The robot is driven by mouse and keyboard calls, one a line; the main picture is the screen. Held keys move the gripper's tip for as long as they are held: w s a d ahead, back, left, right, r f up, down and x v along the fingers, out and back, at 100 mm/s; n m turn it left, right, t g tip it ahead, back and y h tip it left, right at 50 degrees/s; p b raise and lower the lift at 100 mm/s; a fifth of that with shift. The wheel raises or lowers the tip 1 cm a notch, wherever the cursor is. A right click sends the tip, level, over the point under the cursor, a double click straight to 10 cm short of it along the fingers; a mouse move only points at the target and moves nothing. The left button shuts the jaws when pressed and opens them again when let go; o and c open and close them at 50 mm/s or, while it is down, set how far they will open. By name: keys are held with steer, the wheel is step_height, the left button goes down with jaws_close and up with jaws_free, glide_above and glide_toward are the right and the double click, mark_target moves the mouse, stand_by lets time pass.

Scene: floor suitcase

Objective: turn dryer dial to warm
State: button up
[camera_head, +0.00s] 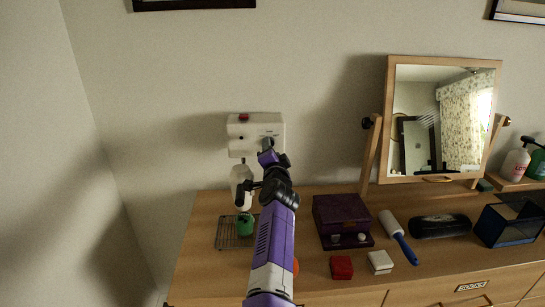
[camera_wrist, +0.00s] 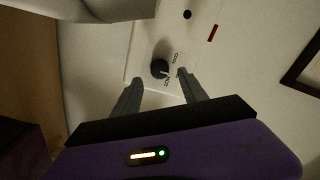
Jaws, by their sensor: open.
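The white dryer unit (camera_head: 243,128) is fixed to the wall above the dresser, with a red part on its top left. The wrist view shows its front plate with the dark round dial (camera_wrist: 160,68), printed lettering around it, a dark hole and a red mark. The lettering is too small to read fully, so the dial's setting cannot be told. My gripper (camera_wrist: 160,88) is open and empty, its two fingers on either side of and just short of the dial. In the head view my arm hides the dial.
To the right are a purple box (camera_head: 342,216), a red box (camera_head: 341,267), a brush (camera_head: 397,236), a dark case (camera_head: 440,226) and a tilting mirror (camera_head: 443,120).

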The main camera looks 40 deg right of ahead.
steer(key=shift+v, duration=2.35)
steer(key=s+d+r+n+t+h, duration=0.1)
steer(key=s+r+n+t+h, duration=0.15)
steer(key=s+r, duration=0.45)
steer(key=s+a+r+n+t+y, duration=0.2)
steer(key=s+a+n+t, duration=0.15)
steer(key=s+n, duration=0.3)
steer(key=s+a+f+n+y, duration=1)
steer(key=s+a+f+n, duration=0.15)
steer(key=s+a, duration=0.45)
steer(key=s+a+f+g, duration=0.2)
steer(key=s+f, duration=0.1)
steer(key=s, duration=0.5)
steer(key=s+a+f+m+g, duration=0.1)
steer(key=s+a+f+g, duration=0.1)
steer(key=s, duration=0.6)
steer(key=s+a+f+g, duration=0.2)
steer(key=s+a+f, duration=0.2)
steer(key=s, duration=0.5)
steer(key=shift+f+m, duration=0.35)
steer(key=shift+f, duration=0.1)
